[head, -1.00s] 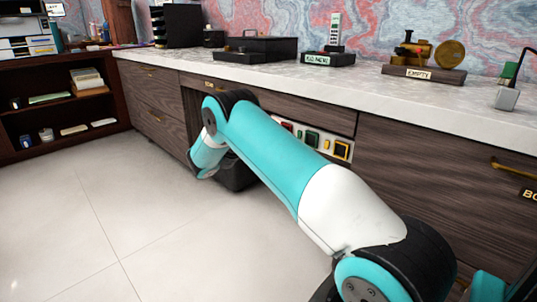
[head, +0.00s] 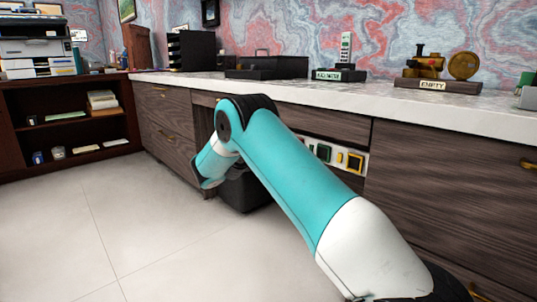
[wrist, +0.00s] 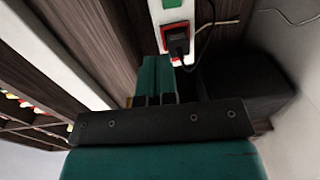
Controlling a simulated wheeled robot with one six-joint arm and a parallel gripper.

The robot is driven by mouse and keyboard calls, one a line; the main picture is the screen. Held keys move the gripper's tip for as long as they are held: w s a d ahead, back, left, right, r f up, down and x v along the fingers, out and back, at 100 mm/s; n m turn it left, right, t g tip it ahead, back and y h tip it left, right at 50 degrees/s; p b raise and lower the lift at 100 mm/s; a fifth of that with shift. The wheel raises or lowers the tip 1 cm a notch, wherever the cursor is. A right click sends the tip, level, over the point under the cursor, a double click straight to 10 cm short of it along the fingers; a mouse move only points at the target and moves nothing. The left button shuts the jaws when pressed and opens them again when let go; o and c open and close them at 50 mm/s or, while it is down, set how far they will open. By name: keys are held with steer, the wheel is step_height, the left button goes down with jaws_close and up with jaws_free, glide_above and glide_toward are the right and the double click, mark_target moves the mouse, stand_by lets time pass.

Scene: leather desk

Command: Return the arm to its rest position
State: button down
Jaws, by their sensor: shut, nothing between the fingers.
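My arm (head: 290,175) reaches forward from the lower right of the head view. It bends at a black elbow joint, and its far part hangs down in front of the cabinets. My gripper cannot be made out in the head view. In the wrist view my gripper (wrist: 158,72) is shut, with its teal fingers together and nothing held. It points toward a white panel with a red-framed socket and a black plug (wrist: 178,38), which look close beyond the fingers.
A marble counter (head: 385,97) on dark wood cabinets runs along the back. It holds a black tray (head: 268,67) and a brass device on an "EMPTY" base (head: 437,86). A black bin (head: 243,190) stands under the counter. The tiled floor at left is clear.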

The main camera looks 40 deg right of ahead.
steer(key=s+a+r+n+t+y+p, duration=0.1)
steer(key=s+a+r+t+y+p, duration=0.15)
steer(key=a+y, duration=0.45)
steer(key=s+a+r+n+t+y+p, duration=0.1)
steer(key=a+r+y+p, duration=0.15)
steer(key=a, duration=0.75)
steer(key=s+a+r+t+y+p, duration=0.1)
steer(key=a+r+y+p, duration=0.2)
steer(key=a, duration=0.6)
steer(key=s+a+r+n+g+y+p, duration=0.1)
steer(key=s+a+r+n+y, duration=0.15)
steer(key=s+a, duration=0.5)
steer(key=s+a+r+n+g+y+p, duration=0.1)
steer(key=s+a+r+g+y+p, duration=0.3)
steer(key=s, duration=0.6)
steer(key=s+a+n+t+y+b, duration=0.1)
steer(key=s+a+n+y, duration=0.1)
steer(key=s+a, duration=0.6)
step_height(320, 180, up, 38)
steer(key=s+p, duration=0.1)
steer(key=p, duration=3.6)
steer(key=shift+s+d+f+p, duration=0.15)
steer(key=shift+s+d+p, duration=0.1)
steer(key=shift+s+p, duration=0.05)
steer(key=shift+g, duration=0.25)
